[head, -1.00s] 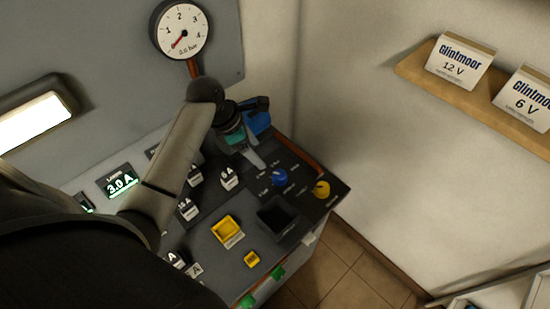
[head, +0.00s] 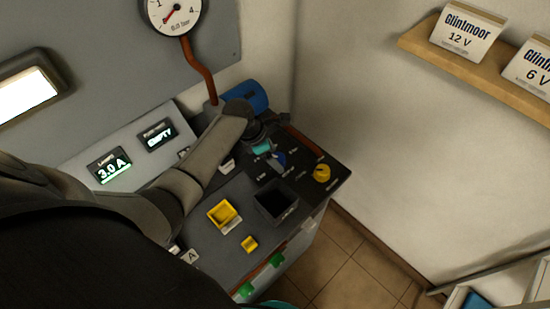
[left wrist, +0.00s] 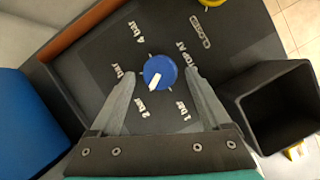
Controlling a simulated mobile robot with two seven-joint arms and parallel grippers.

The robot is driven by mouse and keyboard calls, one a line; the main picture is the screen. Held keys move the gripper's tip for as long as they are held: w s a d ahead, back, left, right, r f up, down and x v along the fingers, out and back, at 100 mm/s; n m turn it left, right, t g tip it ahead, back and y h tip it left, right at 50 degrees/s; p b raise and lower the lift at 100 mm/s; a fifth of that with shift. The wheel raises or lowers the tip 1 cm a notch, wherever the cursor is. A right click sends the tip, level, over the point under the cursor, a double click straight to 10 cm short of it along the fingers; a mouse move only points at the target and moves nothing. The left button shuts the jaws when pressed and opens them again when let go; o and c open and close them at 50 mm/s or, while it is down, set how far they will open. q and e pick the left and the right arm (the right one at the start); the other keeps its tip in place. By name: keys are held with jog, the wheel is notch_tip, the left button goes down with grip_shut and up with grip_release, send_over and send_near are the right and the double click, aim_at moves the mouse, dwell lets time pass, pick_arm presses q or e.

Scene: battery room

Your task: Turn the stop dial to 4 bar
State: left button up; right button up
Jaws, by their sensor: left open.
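The stop dial is a round blue knob with a white pointer, in the left wrist view (left wrist: 163,68) and partly hidden behind my gripper in the head view (head: 280,160). Its pointer faces down-left in the wrist view, towards the 2 bar mark; the 4 bar mark (left wrist: 130,32) is at upper left. My left gripper (left wrist: 160,75) is open, its fingers on either side of the dial, with a visible gap on the left; contact on the right is unclear. In the head view the gripper (head: 271,156) is over the dial.
A dark open bin (head: 276,204) stands close beside the dial, with a yellow knob (head: 322,173) to the right. A blue cylinder (head: 244,97) lies behind. The pressure gauge (head: 174,12) reads about zero.

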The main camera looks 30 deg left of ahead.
pick_arm(q)
jog(key=shift+w+d+f, duration=0.1)
jog(key=shift+f, duration=0.2)
pick_arm(e)
jog(key=shift+a+f, duration=0.1)
jog(key=shift+a, duration=0.1)
pick_arm(q)
jog(key=shift+c, duration=0.3)
pick_arm(e)
jog(key=shift+a, duration=0.1)
pick_arm(q)
grip_shut()
pick_arm(e)
jog(key=shift+d, duration=0.2)
